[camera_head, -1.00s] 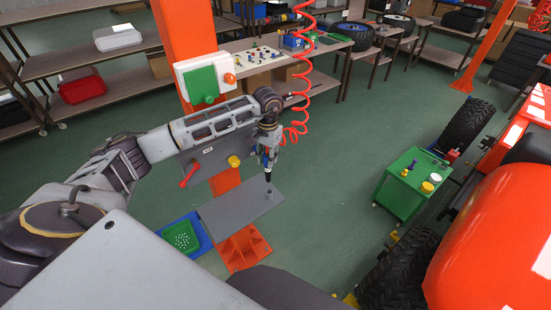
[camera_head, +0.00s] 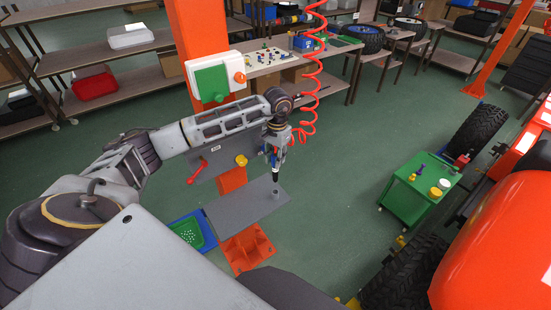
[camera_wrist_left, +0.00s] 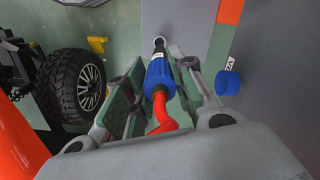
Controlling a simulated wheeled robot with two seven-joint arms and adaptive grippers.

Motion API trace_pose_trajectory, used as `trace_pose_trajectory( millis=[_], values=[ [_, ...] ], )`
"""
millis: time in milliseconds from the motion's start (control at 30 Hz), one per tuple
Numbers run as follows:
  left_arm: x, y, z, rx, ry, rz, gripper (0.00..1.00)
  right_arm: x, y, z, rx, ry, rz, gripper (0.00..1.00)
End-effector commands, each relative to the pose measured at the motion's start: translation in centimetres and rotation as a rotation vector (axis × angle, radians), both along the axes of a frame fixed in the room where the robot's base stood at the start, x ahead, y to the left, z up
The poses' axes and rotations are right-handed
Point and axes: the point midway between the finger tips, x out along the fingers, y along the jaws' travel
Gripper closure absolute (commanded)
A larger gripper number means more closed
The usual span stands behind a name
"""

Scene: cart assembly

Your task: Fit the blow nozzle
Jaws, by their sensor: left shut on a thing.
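My left gripper (camera_head: 276,148) points down over a grey plate (camera_head: 240,212) on an orange stand. It is shut on a blue cylindrical tool (camera_wrist_left: 160,73), with a red hose at its rear and a dark narrow tip at its front. In the head view the black tip (camera_head: 275,178) is just above a small grey upright cylinder (camera_head: 278,193) at the plate's right end. A small gap seems to show between them; contact is hard to judge. I cannot tell which part is the blow nozzle. My right gripper is not in view.
A coiled red hose (camera_head: 316,75) hangs beside the arm. A green cart (camera_head: 412,205) stands to the right, near a large tyre (camera_head: 405,280). A blue tray (camera_head: 207,240) lies left of the orange stand (camera_head: 247,249). Green floor between stand and cart is clear.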

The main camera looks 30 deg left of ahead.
Motion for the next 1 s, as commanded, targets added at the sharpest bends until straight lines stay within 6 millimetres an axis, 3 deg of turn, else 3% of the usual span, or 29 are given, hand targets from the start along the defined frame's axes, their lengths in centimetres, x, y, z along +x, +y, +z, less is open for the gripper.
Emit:
trace_pose_trajectory(
  millis=[700, 1000],
  values=[
    [0.0, 0.0, -4.5, 0.000, 0.000, 0.000, 1.00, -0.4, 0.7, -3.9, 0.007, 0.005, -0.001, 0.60],
    [0.0, 0.0, -5.5, 0.000, 0.000, 0.000, 1.00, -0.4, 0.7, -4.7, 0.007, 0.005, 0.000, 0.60]
  ],
)
